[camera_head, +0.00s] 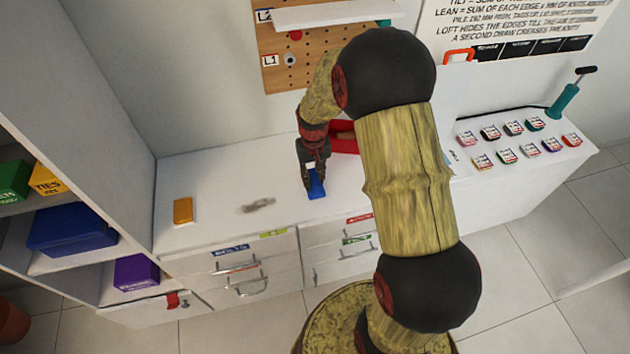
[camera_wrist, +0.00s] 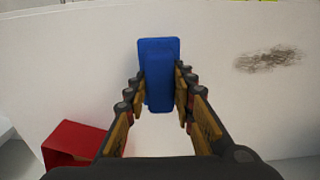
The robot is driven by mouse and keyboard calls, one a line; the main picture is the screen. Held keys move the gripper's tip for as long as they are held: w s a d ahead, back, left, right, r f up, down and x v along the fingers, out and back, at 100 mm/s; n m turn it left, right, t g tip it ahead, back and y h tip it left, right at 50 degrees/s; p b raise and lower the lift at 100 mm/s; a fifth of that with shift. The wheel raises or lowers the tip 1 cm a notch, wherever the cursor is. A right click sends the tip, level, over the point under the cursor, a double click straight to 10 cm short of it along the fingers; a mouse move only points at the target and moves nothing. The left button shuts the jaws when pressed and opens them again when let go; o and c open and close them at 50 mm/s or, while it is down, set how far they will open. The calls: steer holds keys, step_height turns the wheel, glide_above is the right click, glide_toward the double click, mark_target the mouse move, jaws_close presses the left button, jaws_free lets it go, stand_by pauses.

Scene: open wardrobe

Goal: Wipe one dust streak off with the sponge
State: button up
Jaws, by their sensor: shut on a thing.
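My gripper (camera_head: 313,160) is shut on a blue block-shaped sponge (camera_head: 316,186), at or just above the white counter top; I cannot tell whether it touches. In the wrist view the blue sponge (camera_wrist: 160,78) sits between the two fingers of my gripper (camera_wrist: 162,88). A grey-brown dust streak (camera_head: 259,205) lies on the counter to the left of the sponge in the head view. In the wrist view the dust streak (camera_wrist: 267,59) is at the upper right, apart from the sponge. A yellow-orange block (camera_head: 183,210) lies further left on the counter.
A red object (camera_head: 344,137) stands on the counter behind my arm; it also shows in the wrist view (camera_wrist: 75,143). Several small labelled packets (camera_head: 509,155) lie at the right. A shelf unit with coloured boxes (camera_head: 72,229) stands at the left. Counter between sponge and streak is clear.

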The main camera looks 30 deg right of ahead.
steer(key=shift+w+r, duration=0.2)
steer(key=shift+r, duration=0.4)
steer(key=shift+s+r+p, duration=0.1)
steer(key=shift+r+p, duration=1.3)
steer(key=shift+r, duration=0.3)
